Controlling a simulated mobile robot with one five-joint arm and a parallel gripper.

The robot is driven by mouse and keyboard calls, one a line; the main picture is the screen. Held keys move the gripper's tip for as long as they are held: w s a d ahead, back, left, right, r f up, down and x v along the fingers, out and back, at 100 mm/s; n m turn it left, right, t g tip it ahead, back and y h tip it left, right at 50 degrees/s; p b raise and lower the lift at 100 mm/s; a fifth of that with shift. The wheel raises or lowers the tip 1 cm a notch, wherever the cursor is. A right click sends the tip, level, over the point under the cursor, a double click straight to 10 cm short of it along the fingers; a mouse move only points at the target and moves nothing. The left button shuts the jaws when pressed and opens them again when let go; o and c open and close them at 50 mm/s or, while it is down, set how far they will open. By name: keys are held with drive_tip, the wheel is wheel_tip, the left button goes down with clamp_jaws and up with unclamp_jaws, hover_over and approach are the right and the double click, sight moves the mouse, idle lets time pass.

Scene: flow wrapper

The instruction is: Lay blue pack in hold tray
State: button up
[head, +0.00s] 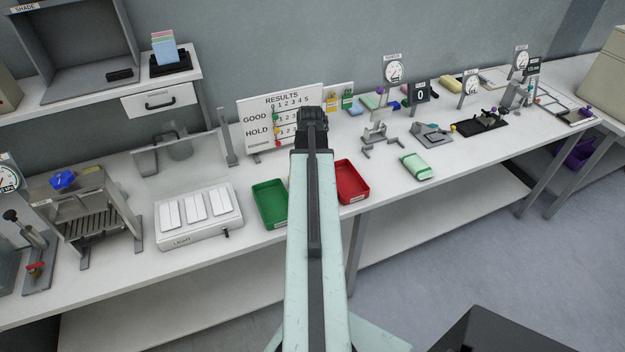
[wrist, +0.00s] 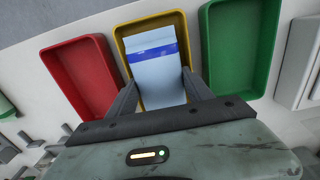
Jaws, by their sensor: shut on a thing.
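The blue pack (wrist: 153,62) is pale blue-white with a dark blue band across it. It is between the two fingers of my gripper (wrist: 159,80), which is shut on it. In the wrist view the pack is over the yellow tray (wrist: 123,45), inside its rim outline. I cannot tell whether it touches the tray floor. In the head view my arm hides the pack and nearly all of the yellow tray. My gripper (head: 312,117) shows there from behind, and its fingers are hidden.
The red tray (wrist: 73,72) and green tray (wrist: 238,50) flank the yellow one closely. A light box (head: 198,216) stands left of the green tray (head: 270,203). A green pack (head: 416,166) lies right of the red tray (head: 351,182). A results board (head: 281,115) stands behind.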

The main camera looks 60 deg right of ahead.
drive_tip(key=o, duration=1.5)
drive_tip(key=shift+c, duration=0.2)
drive_tip(key=shift+r, duration=0.15)
wheel_tip(320, 180, up, 8)
drive_tip(key=p, duration=0.8)
drive_tip(key=shift+f, duration=0.2)
drive_tip(key=shift+w, duration=0.1)
